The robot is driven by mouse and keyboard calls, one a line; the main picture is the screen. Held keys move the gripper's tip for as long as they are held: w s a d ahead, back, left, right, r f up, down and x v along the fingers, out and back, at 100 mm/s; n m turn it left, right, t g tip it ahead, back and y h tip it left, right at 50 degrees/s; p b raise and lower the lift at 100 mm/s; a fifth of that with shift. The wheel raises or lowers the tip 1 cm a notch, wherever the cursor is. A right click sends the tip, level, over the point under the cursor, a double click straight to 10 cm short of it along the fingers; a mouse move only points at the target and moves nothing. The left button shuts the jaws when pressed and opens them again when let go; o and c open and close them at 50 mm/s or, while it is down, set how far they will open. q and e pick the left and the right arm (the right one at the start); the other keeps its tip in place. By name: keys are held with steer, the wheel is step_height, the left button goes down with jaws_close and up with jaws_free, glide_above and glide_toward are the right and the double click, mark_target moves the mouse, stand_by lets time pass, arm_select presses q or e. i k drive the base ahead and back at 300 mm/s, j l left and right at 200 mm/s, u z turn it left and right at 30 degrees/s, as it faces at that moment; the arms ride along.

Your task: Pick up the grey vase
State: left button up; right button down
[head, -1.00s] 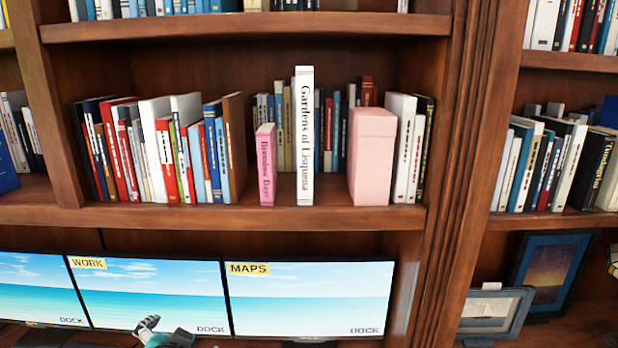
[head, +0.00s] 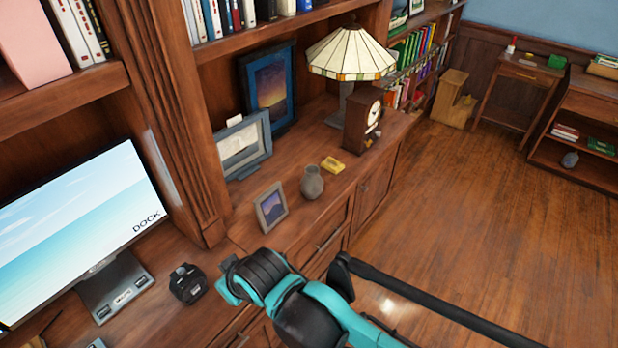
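The grey vase (head: 312,183) is small and round with a narrow neck. It stands upright on the wooden cabinet top, between a small picture frame and a yellow item. My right arm, teal and black, reaches in from the lower right in front of the cabinet. Its far end, where my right gripper (head: 229,266) seems to be, is below and left of the vase and apart from it; its fingers cannot be made out clearly. My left gripper is not in view.
A small picture frame (head: 271,207) stands left of the vase, a yellow item (head: 333,165) behind it. A wooden clock (head: 364,122) and glass-shaded lamp (head: 350,54) stand farther back. A black device (head: 187,284) sits on the desk. Open wooden floor (head: 450,210) lies to the right.

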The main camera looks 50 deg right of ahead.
mark_target(312, 183)
steer(key=z, duration=1.7)
steer(key=i+l+z, duration=0.25)
steer(key=i+l, duration=0.2)
steer(key=i+l+z, duration=0.2)
steer(key=i, duration=0.4)
steer(key=l, duration=0.1)
